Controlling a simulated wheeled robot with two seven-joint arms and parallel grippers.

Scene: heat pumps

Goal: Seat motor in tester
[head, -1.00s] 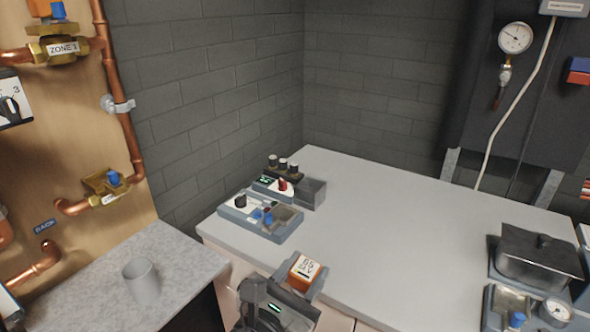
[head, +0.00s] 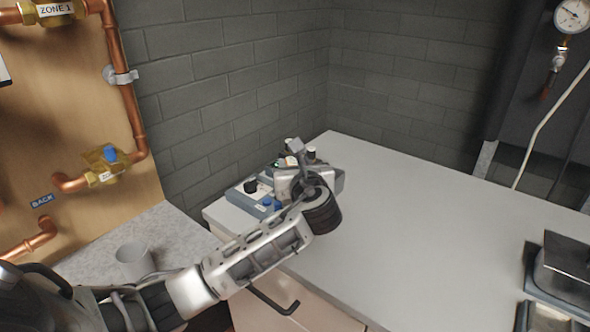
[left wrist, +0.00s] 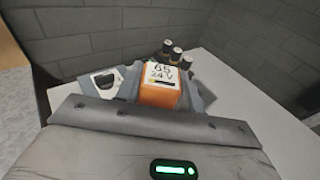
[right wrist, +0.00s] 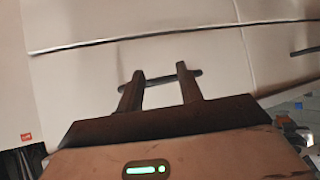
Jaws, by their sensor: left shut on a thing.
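The motor (left wrist: 160,85) is an orange block with a white label reading "65 24 V". My left gripper (left wrist: 163,92) is shut on it, with one grey finger on each side. In the head view my left arm and wrist hide the motor. A blue-grey bench unit with knobs (head: 247,195), which looks like the tester, lies at the counter's left end, partly behind my left wrist. Its light panel with a dark knob shows left of the motor in the left wrist view (left wrist: 104,83). I cannot tell whether the motor touches it. My right gripper (right wrist: 162,75) is open and empty, facing pale cabinet fronts.
Several dark cylinders (left wrist: 174,52) stand just beyond the motor. A grey cup (head: 133,260) stands on the speckled worktop at left. A dark lidded box (head: 568,270) is at the right. The middle of the white counter (head: 430,220) is clear.

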